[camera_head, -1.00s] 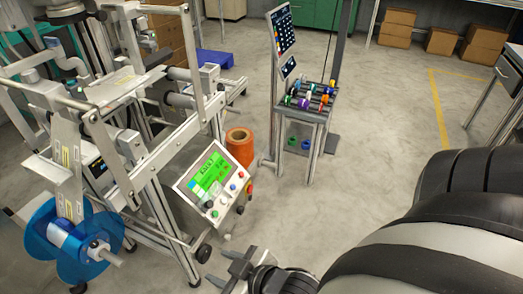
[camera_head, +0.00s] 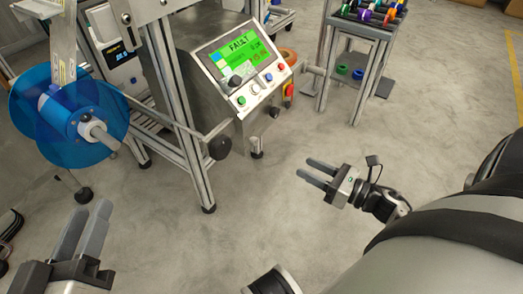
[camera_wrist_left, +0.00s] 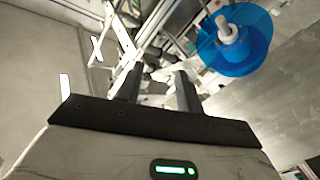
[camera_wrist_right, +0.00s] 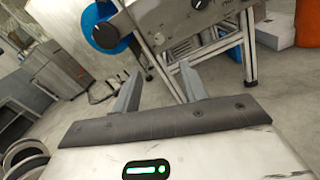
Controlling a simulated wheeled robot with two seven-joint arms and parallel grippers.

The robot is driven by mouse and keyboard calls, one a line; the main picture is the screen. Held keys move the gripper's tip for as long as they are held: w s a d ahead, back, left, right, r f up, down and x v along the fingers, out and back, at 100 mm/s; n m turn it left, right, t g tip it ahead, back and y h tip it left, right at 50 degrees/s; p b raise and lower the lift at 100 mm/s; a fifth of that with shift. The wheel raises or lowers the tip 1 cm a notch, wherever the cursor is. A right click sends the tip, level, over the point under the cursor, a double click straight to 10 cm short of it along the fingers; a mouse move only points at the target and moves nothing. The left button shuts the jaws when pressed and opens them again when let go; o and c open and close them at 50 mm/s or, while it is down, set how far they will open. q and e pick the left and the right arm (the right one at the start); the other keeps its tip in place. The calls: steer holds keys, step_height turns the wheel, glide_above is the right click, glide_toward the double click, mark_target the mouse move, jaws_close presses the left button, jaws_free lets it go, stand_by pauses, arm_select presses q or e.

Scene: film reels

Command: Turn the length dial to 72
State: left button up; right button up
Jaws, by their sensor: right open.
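The control panel (camera_head: 245,62) shows in the head view at upper centre, with a green screen (camera_head: 240,52) reading FAULT. A black knob (camera_head: 234,81) sits below the screen; I cannot read a dial label or setting. My right gripper (camera_head: 306,169) is open and empty, in front of and below the panel, clear of it. In the right wrist view its fingers (camera_wrist_right: 160,85) are apart, with machine frame beyond. My left gripper (camera_head: 91,209) is at lower left, below the blue reel and away from the panel; its fingers (camera_wrist_left: 155,80) are apart and empty.
A blue reel (camera_head: 35,125) on a spindle stands at left. A frame post (camera_head: 178,115) and a black-ended bar (camera_head: 219,147) stand left of the panel. Push buttons (camera_head: 255,88) line the panel's lower edge. A rack (camera_head: 372,28) with coloured rolls is at upper right. The floor between is clear.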

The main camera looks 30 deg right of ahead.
mark_target(256, 143)
steer(key=b+x, duration=0.2)
steer(key=x, duration=1.2)
steer(key=shift+w, duration=0.1)
arm_select(q)
steer(key=r+m+t, duration=0.1)
steer(key=w+r+m+t+h, duration=0.1)
steer(key=r, duration=0.1)
steer(key=r+m+t, duration=0.1)
steer(key=shift+w+a+r+h, duration=0.3)
steer(key=shift+a+r, duration=0.05)
arm_select(e)
steer(key=shift+w+a, duration=0.2)
steer(key=shift+w, duration=0.1)
jaws_close()
